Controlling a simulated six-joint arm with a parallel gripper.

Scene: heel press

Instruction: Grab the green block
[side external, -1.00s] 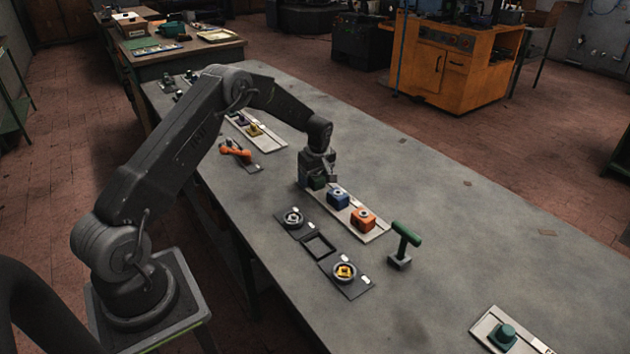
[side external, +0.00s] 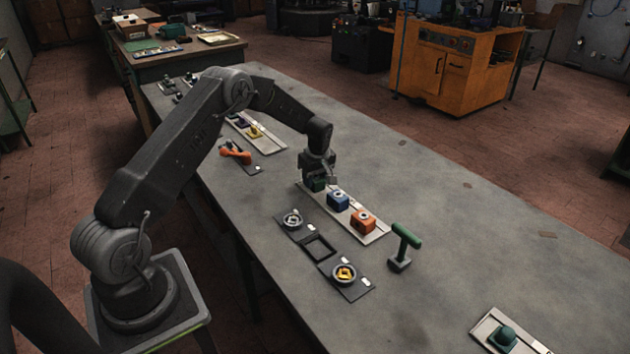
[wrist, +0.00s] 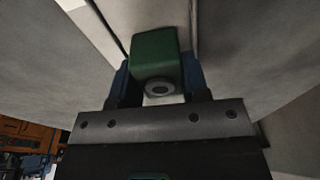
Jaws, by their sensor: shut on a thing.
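The green block (wrist: 156,55) is between the two fingers of my gripper (wrist: 158,85) in the wrist view, with a round grey fitting on its near face. My gripper is shut on it. In the side external view my gripper (side external: 318,180) is at the far-left end of a pale tray (side external: 376,236), and the green block (side external: 316,184) shows as a dark green patch, mostly hidden by the fingers. I cannot tell whether the block still touches the tray.
A blue block (side external: 338,199) and an orange block (side external: 363,221) stand on the same tray, close to my gripper. A dark fixture plate (side external: 318,249) lies in front. A green T-handle (side external: 405,240) stands to the right. The table behind the tray is clear.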

